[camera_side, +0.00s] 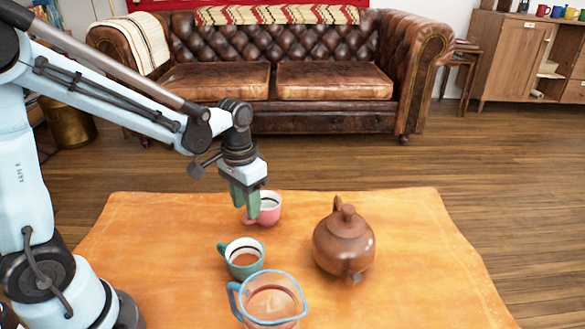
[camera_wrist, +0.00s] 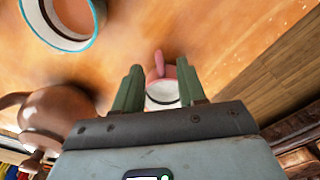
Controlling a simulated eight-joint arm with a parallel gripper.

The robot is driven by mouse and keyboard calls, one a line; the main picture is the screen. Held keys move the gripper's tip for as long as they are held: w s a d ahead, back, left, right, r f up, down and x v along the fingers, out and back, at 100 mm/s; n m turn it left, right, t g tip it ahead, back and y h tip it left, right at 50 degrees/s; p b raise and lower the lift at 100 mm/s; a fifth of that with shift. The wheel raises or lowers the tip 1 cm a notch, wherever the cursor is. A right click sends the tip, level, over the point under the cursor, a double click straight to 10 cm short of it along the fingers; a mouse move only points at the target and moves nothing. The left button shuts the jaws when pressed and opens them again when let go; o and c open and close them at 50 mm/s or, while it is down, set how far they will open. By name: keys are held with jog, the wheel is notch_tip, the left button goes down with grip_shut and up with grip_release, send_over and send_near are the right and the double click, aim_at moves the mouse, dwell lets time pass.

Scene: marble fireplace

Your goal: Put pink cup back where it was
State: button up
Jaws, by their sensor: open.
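The pink cup (camera_side: 268,208) stands upright on the orange cloth, left of the teapot. In the wrist view the cup (camera_wrist: 162,92) shows its white inside and pink handle, partly hidden by my gripper's body. My gripper (camera_side: 246,203) points down at the cup's left side, over its handle, and hides part of it. In the wrist view my gripper (camera_wrist: 160,70) is open, with the green fingers on either side of the handle. I cannot tell whether a finger touches it.
A brown teapot (camera_side: 343,243) stands right of the cup. A teal cup (camera_side: 243,260) with brown liquid and a blue-rimmed glass jug (camera_side: 272,302) stand nearer the camera. The cloth (camera_side: 430,270) is clear at the right and back right. A leather sofa (camera_side: 280,75) stands beyond.

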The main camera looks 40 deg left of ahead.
notch_tip(320, 180, up, 8)
jog(key=s+d+t, duration=0.2)
jog(key=s+t, duration=0.3)
jog(key=t, duration=0.2)
jog(key=shift+s, duration=0.3)
jog(key=shift+d, duration=0.1)
